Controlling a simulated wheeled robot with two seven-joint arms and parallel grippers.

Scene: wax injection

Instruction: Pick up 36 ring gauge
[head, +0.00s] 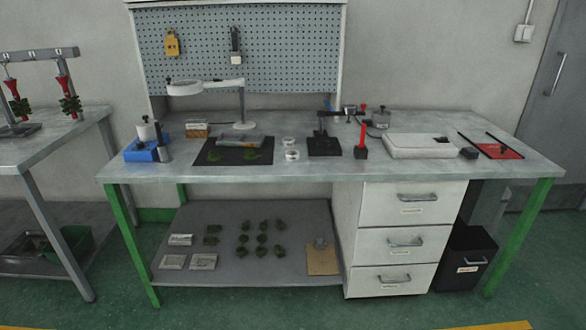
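I cannot make out a ring gauge marked 36; no number is readable at this size. Small things stand on the workbench (330,172), among them a red upright stick on a black base (361,140), a black stand with an arm (324,143) and two small clear cups (290,149). A yellow tag-like item (171,42) and a dark tool with a pale end (235,45) hang on the pegboard (285,40). Neither of my grippers is in view.
A black mat (210,157) with green pieces lies left of centre. A white slab (412,147) and a red tray (500,151) lie right. Drawers (410,237) and a lower shelf (215,277) are below. Green floor in front is clear.

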